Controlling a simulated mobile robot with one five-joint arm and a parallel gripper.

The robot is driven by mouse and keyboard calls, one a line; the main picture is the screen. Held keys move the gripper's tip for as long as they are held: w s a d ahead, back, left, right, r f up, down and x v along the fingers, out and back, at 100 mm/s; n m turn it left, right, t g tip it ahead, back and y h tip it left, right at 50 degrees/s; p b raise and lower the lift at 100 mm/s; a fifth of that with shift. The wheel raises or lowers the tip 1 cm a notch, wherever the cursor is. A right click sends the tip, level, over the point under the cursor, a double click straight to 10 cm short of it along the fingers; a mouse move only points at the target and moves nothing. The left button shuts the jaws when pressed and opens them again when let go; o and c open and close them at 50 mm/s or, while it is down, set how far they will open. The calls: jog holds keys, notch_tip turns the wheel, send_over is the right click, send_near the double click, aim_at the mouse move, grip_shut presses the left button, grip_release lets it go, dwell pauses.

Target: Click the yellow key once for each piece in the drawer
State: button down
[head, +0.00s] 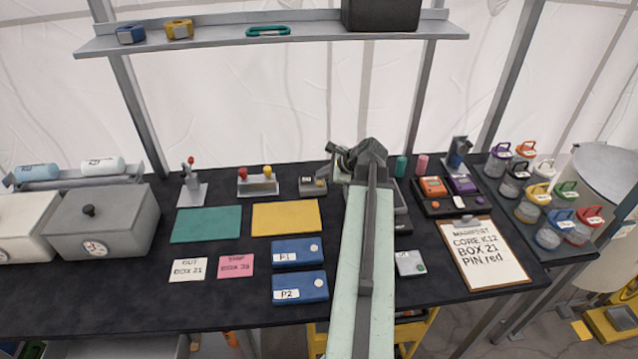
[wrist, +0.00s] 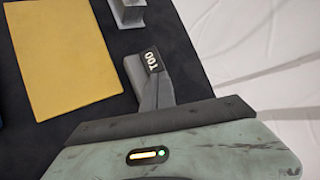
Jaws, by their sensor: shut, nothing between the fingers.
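A small grey counter (head: 312,187) stands behind the yellow mat, in the middle of the table. In the wrist view the counter (wrist: 132,72) shows a dark display with a one and two zeros, turned in the picture. I cannot make out its yellow key clearly; my fingers cover part of the counter. My gripper (wrist: 154,88) is shut and empty, its tips at or just over the counter. In the head view my gripper (head: 332,179) is just right of the counter. What looks like an open grey drawer (head: 183,348) is cut off at the bottom left; its contents are not visible.
A stand with red and yellow knobs (head: 258,184) is left of the counter. The yellow mat (head: 286,218) and green mat (head: 206,224) lie bare. Blue boxes (head: 298,252) lie in front. A clipboard (head: 484,254) and orange and purple items (head: 433,187) are at right.

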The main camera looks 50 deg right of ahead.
aim_at(322, 184)
jog(key=shift+r+p, duration=2.55)
jog(key=shift+r, duration=0.05)
jog(key=shift+f, duration=0.1)
dwell(0.3)
